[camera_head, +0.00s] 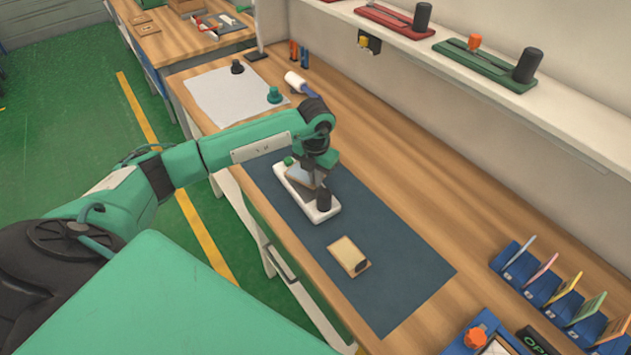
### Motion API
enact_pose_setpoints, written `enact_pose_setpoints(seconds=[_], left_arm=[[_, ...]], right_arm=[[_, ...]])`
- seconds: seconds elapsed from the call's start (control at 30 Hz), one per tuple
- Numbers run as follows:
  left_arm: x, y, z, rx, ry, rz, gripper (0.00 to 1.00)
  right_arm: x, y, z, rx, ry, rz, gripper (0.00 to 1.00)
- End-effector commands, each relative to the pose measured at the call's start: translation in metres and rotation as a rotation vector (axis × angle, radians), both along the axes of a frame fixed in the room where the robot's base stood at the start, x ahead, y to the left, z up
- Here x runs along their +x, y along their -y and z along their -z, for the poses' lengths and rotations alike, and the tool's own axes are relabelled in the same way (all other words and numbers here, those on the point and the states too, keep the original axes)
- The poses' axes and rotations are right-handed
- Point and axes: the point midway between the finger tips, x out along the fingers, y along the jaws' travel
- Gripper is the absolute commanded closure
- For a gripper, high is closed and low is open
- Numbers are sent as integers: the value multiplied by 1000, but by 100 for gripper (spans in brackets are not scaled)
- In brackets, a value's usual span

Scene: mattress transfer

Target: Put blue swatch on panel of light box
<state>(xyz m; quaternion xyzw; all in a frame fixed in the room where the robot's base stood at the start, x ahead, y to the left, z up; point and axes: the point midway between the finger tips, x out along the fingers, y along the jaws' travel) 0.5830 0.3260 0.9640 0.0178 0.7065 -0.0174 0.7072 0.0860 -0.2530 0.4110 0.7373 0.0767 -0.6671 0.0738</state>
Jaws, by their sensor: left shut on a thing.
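My left gripper (318,178) is low over a white device (296,198) on the dark blue mat. It is shut, and a small grey-blue flat piece shows at its fingers; the fingers partly hide it, so I cannot tell whether it is the swatch or touches the device. The device has a green knob and a black cylinder. A light-blue card (519,251) stands in a blue holder at the right. I cannot tell for sure which thing is the light box. My right gripper is not in view.
A tan block (346,255) lies on the mat (405,265). Several colored cards stand in blue holders at the right. A blue device with an orange knob (475,337) is at the bottom right. A shelf (480,85) runs along the wall. The mat's front part is clear.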

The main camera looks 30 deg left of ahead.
Motion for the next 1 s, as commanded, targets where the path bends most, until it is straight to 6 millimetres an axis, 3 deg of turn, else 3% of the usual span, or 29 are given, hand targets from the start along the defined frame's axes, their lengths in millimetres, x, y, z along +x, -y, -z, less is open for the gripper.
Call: enact_pose_setpoints(seconds=[0.23, 0.6, 0.67, 1.0], left_arm=[[0, 0, 32, 0, -2, -1, 100], [0, 0, 38, 0, 0, 0, 100], [0, 0, 37, 0, 0, 0, 86], [0, 0, 34, 0, -1, -1, 84]], right_arm=[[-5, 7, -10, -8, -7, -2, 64], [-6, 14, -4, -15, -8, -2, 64], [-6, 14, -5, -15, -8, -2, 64], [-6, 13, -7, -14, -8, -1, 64]])
